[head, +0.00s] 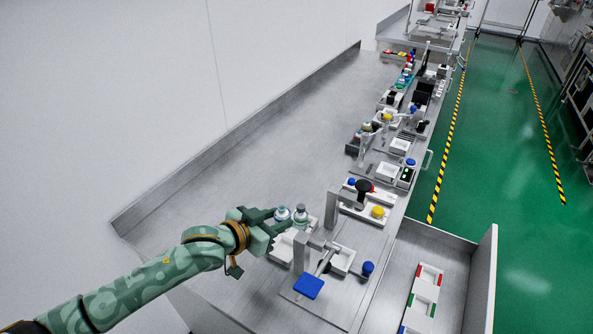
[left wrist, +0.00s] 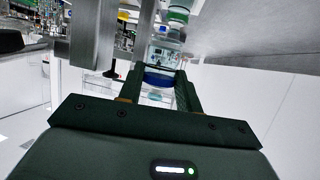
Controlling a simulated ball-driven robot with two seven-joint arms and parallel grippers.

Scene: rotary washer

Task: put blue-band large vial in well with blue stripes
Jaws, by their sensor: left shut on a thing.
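My left gripper (head: 277,219) is shut on the blue-band large vial (head: 282,212), a clear vial beside the metal fixture. In the left wrist view the vial's blue band (left wrist: 160,79) shows between the two fingers of my left gripper (left wrist: 162,86). A second vial (head: 301,211) stands just right of it in the head view; a green-banded vial (left wrist: 178,14) shows beyond in the wrist view. The well with blue stripes (head: 412,326) is in the lower right tray, partly cut off by the bottom edge. My right gripper is out of view.
A metal fixture with a blue square plate (head: 308,286) and a blue knob (head: 367,268) stands between the vial and the striped wells. Wells with red (head: 430,270) and green (head: 421,302) stripes are in the same walled tray. The bench at left is clear.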

